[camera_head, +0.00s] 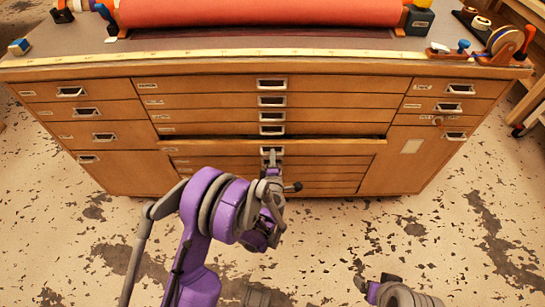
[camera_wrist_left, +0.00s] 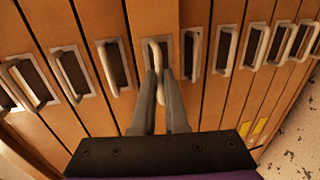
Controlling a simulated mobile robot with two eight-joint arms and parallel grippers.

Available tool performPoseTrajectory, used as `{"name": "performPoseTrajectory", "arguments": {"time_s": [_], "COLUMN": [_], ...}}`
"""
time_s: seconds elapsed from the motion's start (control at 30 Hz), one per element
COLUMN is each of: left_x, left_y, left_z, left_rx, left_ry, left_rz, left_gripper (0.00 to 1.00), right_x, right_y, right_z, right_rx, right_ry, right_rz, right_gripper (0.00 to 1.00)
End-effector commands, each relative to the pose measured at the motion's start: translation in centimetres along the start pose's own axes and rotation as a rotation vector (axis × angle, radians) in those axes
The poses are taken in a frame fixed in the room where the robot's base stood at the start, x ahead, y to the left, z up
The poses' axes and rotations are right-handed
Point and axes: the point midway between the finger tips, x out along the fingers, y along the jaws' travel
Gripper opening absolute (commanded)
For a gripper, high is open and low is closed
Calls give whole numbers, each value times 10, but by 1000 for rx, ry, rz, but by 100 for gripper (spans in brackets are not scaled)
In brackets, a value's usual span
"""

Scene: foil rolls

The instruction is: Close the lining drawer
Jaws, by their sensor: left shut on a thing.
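The wide wooden drawer (camera_head: 335,148) in the middle column of the cabinet stands out a little, with a dark gap along its top edge. Its label is too small to read, so I cannot confirm from the lettering that it is the lining drawer. My left gripper (camera_head: 271,158) is at the middle of this drawer's front, shut on its handle. In the left wrist view the two grey fingers (camera_wrist_left: 161,75) close on the pale metal handle (camera_wrist_left: 155,50). The fingers partly cover the handle.
The cabinet has more closed drawers above and below, and smaller side drawers (camera_head: 75,91) with metal handles. On the worktop (camera_head: 70,42) lie a large red roll (camera_head: 260,12), a long yellow measuring strip (camera_head: 210,54) and a tape dispenser (camera_head: 503,45). The speckled floor in front is clear.

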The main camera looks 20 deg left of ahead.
Motion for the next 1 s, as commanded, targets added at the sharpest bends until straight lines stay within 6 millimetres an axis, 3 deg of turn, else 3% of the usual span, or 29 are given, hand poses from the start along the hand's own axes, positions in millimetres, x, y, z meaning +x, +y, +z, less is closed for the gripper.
{"name": "performPoseTrajectory", "arguments": {"time_s": [0.37, 0.67, 0.97, 1.0], "left_x": [1, 40, 44, 44], "left_y": [0, 8, 10, 10], "left_z": [0, 0, -1, -1], "left_rx": [0, -1, 1, 1], "left_ry": [0, 3, 4, 4], "left_rz": [0, 1, 2, 2], "left_gripper": [0, 0, 0, 15], "right_x": [0, 9, 8, 8], "right_y": [0, 0, 0, 0], "right_z": [0, 2, 2, 2], "right_rx": [0, 0, 0, 0], "right_ry": [0, -3, -3, -3], "right_rz": [0, 0, 0, 0], "right_gripper": [80, 80, 80, 80]}}
